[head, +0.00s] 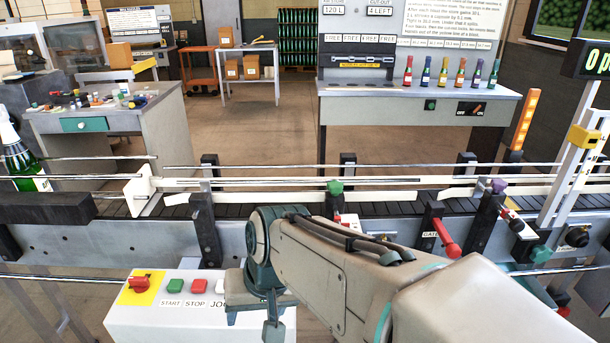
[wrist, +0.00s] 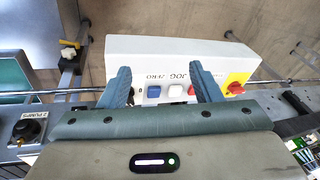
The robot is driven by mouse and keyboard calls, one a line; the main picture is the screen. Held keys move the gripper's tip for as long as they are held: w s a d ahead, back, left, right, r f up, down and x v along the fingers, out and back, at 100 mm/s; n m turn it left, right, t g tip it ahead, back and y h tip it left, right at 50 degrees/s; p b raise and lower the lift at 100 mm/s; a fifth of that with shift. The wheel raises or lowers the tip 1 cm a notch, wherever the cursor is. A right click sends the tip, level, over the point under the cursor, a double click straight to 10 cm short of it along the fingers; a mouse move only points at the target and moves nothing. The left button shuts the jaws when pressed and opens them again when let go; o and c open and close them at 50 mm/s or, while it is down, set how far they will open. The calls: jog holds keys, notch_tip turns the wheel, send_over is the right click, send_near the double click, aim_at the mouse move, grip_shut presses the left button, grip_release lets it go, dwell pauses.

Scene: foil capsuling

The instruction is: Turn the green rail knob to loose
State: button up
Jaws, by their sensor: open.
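The green rail knob (head: 334,187) sits on top of a black rail post at the middle of the conveyor, beyond my arm in the head view. Part of its post is hidden behind my arm. My gripper (head: 272,325) hangs over the front control box, to the left of and nearer than the knob, and well apart from it. In the wrist view my gripper (wrist: 164,82) has its two fingers spread with nothing between them; the control box lies beyond them. I do not make out the green knob in the wrist view.
The white control box (head: 130,320) carries START, STOP and JOG buttons and a red knob on yellow. A purple knob (head: 498,186) and a red-handled lever (head: 447,240) are to the right. Metal guide rails (head: 260,168) run along the conveyor. A green bottle (head: 20,160) stands far left.

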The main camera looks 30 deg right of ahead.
jog(key=w+d+f+m+t+y+b, duration=0.2)
jog(key=w+m+t+y+b, duration=0.15)
jog(key=m, duration=0.65)
jog(key=m+t+h+b, duration=0.85)
jog(key=m+t, duration=0.25)
jog(key=m, duration=1.4)
send_near(332, 181)
jog(key=s, duration=0.3)
jog(key=shift+s+a+f, duration=0.25)
jog(key=shift+s, duration=0.15)
jog(key=shift+w+d, duration=0.1)
jog(key=shift+w, duration=0.2)
jog(key=w, duration=0.4)
jog(key=w+d, duration=0.1)
jog(key=w, duration=0.3)
jog(key=w+d, duration=0.1)
jog(key=w, duration=0.3)
jog(key=shift+w+d, duration=0.15)
jog(key=shift+w, duration=0.25)
jog(key=shift+n, duration=0.3)
jog(key=c, duration=1)
